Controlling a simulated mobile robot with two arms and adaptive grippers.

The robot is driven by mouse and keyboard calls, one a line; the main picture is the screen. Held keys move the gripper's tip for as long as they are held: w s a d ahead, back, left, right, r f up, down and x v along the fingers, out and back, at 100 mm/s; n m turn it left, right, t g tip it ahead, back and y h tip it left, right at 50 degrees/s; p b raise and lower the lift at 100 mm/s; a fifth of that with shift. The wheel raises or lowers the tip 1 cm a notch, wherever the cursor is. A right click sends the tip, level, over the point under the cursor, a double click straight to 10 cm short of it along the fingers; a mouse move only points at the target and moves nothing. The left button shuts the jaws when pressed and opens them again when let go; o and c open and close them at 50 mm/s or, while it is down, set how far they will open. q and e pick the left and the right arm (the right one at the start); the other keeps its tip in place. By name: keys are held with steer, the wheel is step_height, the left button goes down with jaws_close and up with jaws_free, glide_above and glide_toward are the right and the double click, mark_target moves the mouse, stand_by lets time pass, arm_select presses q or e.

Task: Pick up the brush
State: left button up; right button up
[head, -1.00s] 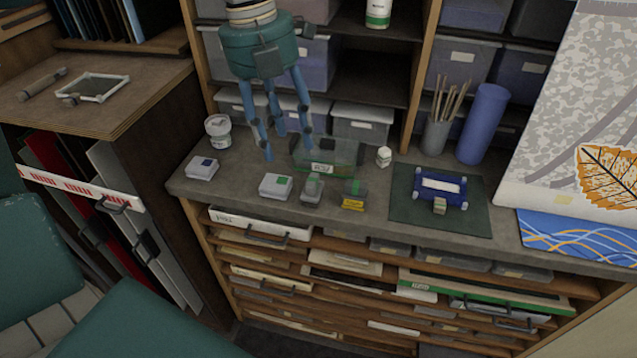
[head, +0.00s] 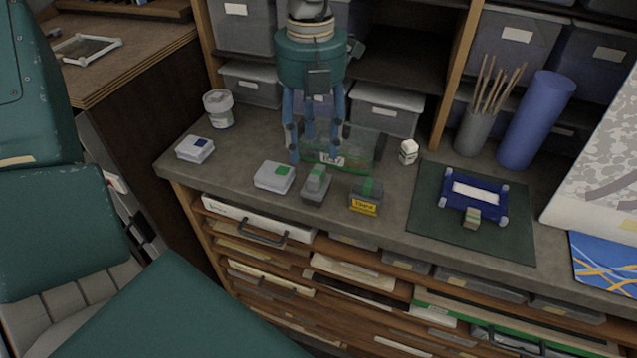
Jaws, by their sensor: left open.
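No brush stands out for certain. Several thin wooden sticks that look like brush handles (head: 491,85) stand upright in a grey cup (head: 473,132) at the back right of the counter; their lower ends are hidden. My left gripper (head: 315,154) has a teal body and blue fingers pointing down. It is open, with nothing visible between its fingers. It hangs in front of a clear green-tinted box (head: 362,155), well left of the cup, and partly covers that box. My right gripper does not show.
A blue cylinder (head: 536,120) stands right of the cup. A white cube (head: 408,152), small boxes (head: 274,177) and a white jar (head: 219,110) stand on the counter. A dark mat (head: 505,240) bears a blue frame (head: 458,205). Shelf bins (head: 383,110) stand behind.

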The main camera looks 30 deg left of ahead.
mark_target(313, 171)
arm_select(q)
steer(key=shift+s+f, duration=0.25)
steer(key=shift+f, duration=0.4)
steer(key=shift+f+p, duration=0.4)
steer(key=shift+p, duration=0.05)
steer(key=f+p, duration=0.1)
steer(key=f, duration=0.2)
steer(key=shift+d+f+p, duration=0.2)
steer(key=shift+f+p, duration=0.1)
steer(key=shift+p, duration=0.05)
steer(key=shift+f, duration=0.45)
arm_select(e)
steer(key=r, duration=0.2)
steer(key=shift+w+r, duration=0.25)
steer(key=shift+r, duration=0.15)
arm_select(q)
jaws_close()
